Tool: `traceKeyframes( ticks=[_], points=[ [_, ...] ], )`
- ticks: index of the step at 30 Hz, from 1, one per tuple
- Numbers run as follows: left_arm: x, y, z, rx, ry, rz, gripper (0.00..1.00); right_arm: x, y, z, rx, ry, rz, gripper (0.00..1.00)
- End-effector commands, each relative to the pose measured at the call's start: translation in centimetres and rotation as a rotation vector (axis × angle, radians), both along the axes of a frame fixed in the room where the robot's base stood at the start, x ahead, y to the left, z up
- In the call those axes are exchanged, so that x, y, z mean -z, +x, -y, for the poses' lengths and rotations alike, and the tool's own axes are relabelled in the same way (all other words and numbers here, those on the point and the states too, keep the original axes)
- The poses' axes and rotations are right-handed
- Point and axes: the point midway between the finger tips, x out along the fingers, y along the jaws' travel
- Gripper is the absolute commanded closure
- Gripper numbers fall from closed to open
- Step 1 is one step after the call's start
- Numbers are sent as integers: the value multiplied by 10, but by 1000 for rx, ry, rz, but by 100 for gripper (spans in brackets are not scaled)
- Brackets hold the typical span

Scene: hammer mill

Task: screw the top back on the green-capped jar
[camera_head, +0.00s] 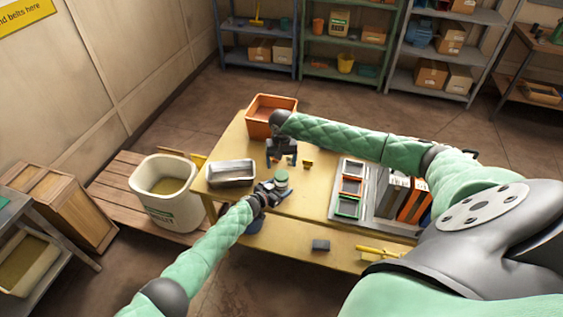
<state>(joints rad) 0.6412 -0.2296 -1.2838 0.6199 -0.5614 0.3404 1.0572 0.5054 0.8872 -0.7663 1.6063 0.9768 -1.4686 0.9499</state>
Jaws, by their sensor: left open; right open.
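A small jar with a green top (281,174) stands upright on the yellow table, near the middle of its left half. My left gripper (275,187) is low at the jar, open, with its fingers close to the jar's side; I cannot tell if they touch it. My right gripper (281,161) is open and points down just behind the jar. A small orange thing shows between or behind its fingers, too small to make out. How firmly the green top sits on the jar cannot be seen.
A metal pan (231,173) is left of the jar and an orange bin (269,112) behind. A small yellow block (308,164) lies to the right. A grey tray (345,192) with coloured frames stands further right. A dark block (321,245) lies near the front edge.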

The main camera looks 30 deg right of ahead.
Motion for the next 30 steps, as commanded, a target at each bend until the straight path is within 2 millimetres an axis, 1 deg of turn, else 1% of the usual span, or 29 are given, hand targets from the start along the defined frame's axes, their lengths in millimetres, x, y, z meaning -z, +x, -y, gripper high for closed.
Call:
traceKeyframes(
  ticks=[11, 12, 16, 23, 30],
  points=[
    [1, 0, 2, 0, 0, -1, 27, 0, 0, 0, 0, 0, 0, 22],
    [1, 0, 2, 0, 0, -1, 34, 0, 0, 0, 0, 0, 0, 22],
    [1, 0, 2, 0, 0, -1, 60, 0, 0, 0, 0, 0, 0, 22],
    [1, 0, 2, 0, 0, -1, 61, 1, 0, 0, 0, 0, 0, 22],
    [1, 0, 2, 0, 0, -1, 61, 11, 0, 0, 0, 0, -1, 22]
  ],
)
